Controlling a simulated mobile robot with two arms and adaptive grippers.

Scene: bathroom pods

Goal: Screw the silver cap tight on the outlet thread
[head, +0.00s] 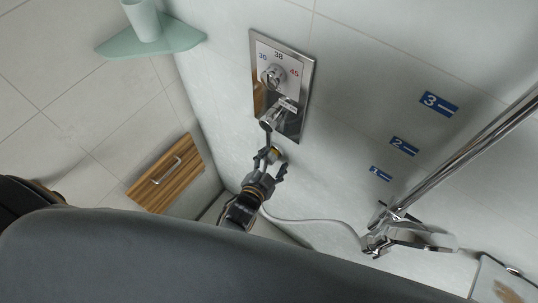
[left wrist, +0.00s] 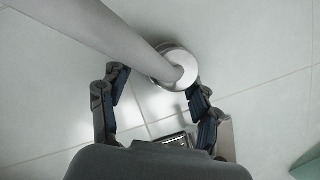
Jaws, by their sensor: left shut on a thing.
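My left gripper (head: 272,157) is low on the tiled wall, below the shower mixer plate (head: 308,75). The thread behind the cap is hidden. My right gripper is out of view.
The hose (head: 310,221) runs right to the hand shower and its holder (head: 388,235) on a chrome rail (head: 470,148). A lever (head: 280,112) sticks out above the gripper. A wooden drawer front (head: 168,173) is at left, and a green shelf with a cup (head: 143,20) is above.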

